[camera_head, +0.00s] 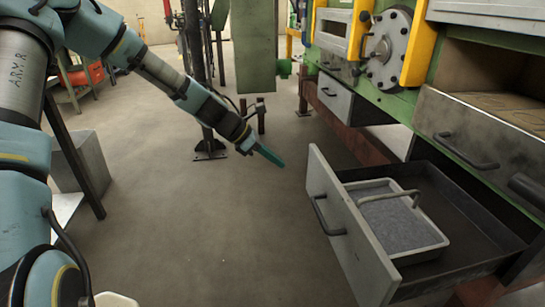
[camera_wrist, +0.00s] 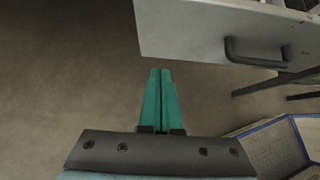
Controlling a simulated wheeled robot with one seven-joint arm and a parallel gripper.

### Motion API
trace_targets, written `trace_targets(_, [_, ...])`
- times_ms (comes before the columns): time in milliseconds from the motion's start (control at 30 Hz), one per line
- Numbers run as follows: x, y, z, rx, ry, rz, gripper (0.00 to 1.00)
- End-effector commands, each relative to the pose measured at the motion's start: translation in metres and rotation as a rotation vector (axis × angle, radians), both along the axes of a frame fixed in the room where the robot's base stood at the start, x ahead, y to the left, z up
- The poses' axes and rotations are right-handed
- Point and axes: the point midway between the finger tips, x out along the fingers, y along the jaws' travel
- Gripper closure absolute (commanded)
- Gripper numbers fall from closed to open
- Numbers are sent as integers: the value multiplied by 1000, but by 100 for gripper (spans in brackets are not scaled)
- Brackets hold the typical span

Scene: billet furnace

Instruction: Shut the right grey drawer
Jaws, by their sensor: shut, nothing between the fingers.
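The right grey drawer (camera_head: 352,238) stands far open on the right in the head view, its front panel facing left with a dark bar handle. In the wrist view a grey drawer front (camera_wrist: 190,32) with a dark handle shows at the top right, just ahead of the fingers. My gripper (camera_head: 272,158) is shut and empty, its teal fingers pressed together, in the air to the left of the drawer's front. In the wrist view the fingertips (camera_wrist: 160,72) lie just below the panel's lower edge; I cannot tell whether they touch.
A light tray (camera_head: 436,240) with a grey surface and a carrying bar lies inside the open drawer. A smaller grey drawer (camera_head: 336,98) farther back is also partly out. The green machine (camera_head: 395,104) stands above. The floor (camera_head: 220,235) left of the drawer is clear.

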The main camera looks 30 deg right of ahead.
Motion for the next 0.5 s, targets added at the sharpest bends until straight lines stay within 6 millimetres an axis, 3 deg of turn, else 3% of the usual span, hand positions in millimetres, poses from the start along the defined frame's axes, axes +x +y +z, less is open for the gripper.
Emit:
trace_targets(267, [-16,-38,-41,1,1,-3,100])
trace_targets(500, [-26,-67,-40,1,-3,-2,100])
